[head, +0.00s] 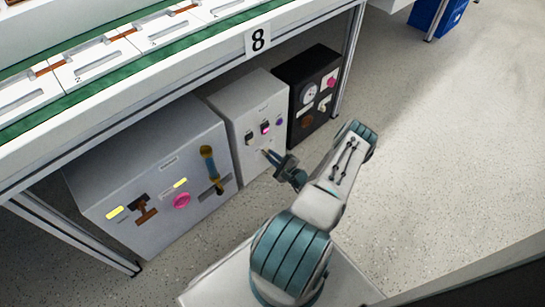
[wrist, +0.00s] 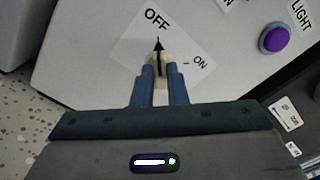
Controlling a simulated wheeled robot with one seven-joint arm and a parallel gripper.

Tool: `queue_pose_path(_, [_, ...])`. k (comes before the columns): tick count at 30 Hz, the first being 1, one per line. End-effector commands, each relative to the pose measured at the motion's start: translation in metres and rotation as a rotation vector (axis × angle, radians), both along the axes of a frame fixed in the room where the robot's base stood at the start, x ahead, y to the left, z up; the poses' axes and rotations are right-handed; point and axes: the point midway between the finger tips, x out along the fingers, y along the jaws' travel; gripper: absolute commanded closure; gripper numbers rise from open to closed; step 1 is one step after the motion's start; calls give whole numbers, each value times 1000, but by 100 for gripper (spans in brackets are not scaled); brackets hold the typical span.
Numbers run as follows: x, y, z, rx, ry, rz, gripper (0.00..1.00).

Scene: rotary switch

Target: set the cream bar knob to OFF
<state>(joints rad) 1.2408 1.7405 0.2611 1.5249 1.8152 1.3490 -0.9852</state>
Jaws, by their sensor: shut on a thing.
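The cream bar knob (wrist: 159,58) sits on the front of the light grey box (head: 243,103). In the wrist view my gripper (wrist: 160,74) has its two blue fingers shut on the knob's sides, hiding most of it. The knob's black pointer aims up at the OFF mark (wrist: 156,20) on a white label plate (wrist: 128,45). The ON mark (wrist: 200,61) lies to the right of the knob. In the head view my gripper (head: 268,157) reaches the lower front of this box, and the knob is mostly hidden there.
A purple button (wrist: 274,38) is on the same panel, at upper right in the wrist view. A larger grey box (head: 163,134) stands left and a black box (head: 300,105) right, under the workbench (head: 240,47). Open floor (head: 430,150) lies to the right.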

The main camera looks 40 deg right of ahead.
Motion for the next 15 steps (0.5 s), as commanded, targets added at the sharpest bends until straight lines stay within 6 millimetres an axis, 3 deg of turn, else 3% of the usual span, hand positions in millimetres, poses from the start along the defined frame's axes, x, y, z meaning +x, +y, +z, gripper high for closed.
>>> queue_pose_path(2, [-1, 2, -1, 1, 3, 4, 100])
queue_pose_path(3, [-1, 2, -1, 2, 3, 4, 76])
queue_pose_path(5, [-1, 2, -1, 2, 2, 4, 65])
queue_pose_path(15, [-5, 0, 0, 1, 1, 0, 65])
